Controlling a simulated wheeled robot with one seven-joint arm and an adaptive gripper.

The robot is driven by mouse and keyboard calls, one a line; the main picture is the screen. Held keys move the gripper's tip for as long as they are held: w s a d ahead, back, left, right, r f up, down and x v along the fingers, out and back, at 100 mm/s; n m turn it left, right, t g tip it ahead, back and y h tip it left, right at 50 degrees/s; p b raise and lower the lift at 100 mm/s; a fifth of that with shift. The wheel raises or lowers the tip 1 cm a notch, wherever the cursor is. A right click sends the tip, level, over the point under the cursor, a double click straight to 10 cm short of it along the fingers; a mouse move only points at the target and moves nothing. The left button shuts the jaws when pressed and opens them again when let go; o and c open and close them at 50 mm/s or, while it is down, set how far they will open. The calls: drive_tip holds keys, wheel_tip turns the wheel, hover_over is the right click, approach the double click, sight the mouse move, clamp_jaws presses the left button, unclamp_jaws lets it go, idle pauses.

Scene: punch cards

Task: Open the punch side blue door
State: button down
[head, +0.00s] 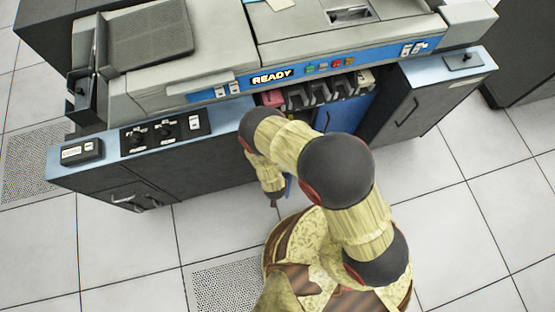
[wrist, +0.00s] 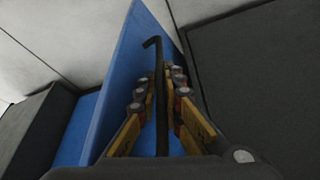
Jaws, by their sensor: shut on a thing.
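The blue door (wrist: 130,60) fills the middle left of the wrist view and appears to stand at an angle to the floor lines. A thin black bar handle (wrist: 153,42) with a bent end runs along it. My gripper (wrist: 157,84) has its fingers on both sides of this handle and is shut on it. In the head view my gripper (head: 272,192) is low in front of the machine, mostly hidden by my arm. A small blue sliver of the door (head: 289,184) shows beside it.
The machine (head: 190,60) has a READY panel and a side ledge with knobs (head: 160,132). A blue panel (head: 345,113) shows in its recess. A dark cabinet (head: 425,95) with a handle stands right of the recess. Tiled floor (head: 470,220) is clear at front right.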

drive_tip(key=c, duration=2.2)
unclamp_jaws()
drive_tip(key=v, duration=1.2)
